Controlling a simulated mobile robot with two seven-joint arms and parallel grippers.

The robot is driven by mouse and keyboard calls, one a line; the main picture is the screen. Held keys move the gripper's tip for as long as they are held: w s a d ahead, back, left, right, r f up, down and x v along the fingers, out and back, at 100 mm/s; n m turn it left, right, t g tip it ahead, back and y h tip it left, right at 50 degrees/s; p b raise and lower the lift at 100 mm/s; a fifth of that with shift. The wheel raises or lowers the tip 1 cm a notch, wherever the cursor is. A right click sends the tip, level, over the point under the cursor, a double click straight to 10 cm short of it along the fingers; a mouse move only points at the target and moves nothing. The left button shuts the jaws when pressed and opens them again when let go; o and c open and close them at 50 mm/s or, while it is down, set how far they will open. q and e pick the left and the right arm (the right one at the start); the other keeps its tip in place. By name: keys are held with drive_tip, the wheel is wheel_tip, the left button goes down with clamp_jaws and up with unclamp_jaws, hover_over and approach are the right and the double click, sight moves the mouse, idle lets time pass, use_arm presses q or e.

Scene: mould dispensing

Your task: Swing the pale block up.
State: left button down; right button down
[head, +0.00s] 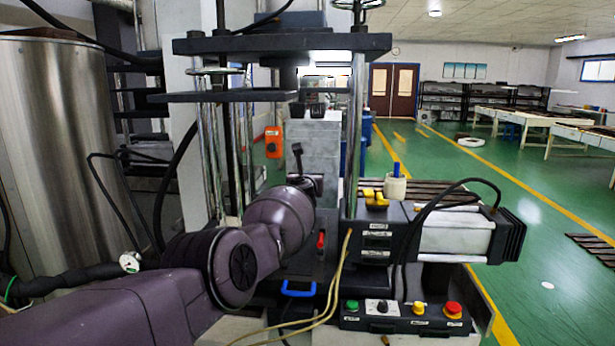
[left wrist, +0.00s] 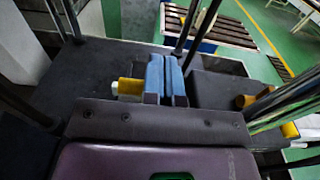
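A pale grey, marbled block (head: 313,145) stands upright between the press columns in the head view. Its lower part is hidden behind my left arm and wrist. My left arm reaches in from the left, and its wrist ends just in front of this block; the fingers are not clear there. In the left wrist view my left gripper (left wrist: 166,80) has two blue-faced fingers close together with only a thin dark gap. I see nothing clearly held between them. A small white and yellow piece (left wrist: 127,88) lies just left of the fingers. My right gripper is not in view.
Steel columns (head: 355,130) and a dark upper plate (head: 285,44) frame the block. A control box (head: 405,318) with coloured buttons, a white cylinder unit (head: 450,235) and loose cables are at the right. A steel tank (head: 55,150) stands left.

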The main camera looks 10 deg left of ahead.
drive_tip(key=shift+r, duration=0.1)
use_arm(q)
drive_tip(key=shift+f+p, duration=0.15)
drive_tip(key=shift+p, duration=0.15)
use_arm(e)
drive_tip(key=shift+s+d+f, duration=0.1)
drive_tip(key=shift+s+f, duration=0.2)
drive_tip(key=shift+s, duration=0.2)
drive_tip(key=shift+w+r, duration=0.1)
use_arm(q)
drive_tip(key=shift+d+f, duration=0.1)
drive_tip(key=shift+f, duration=0.05)
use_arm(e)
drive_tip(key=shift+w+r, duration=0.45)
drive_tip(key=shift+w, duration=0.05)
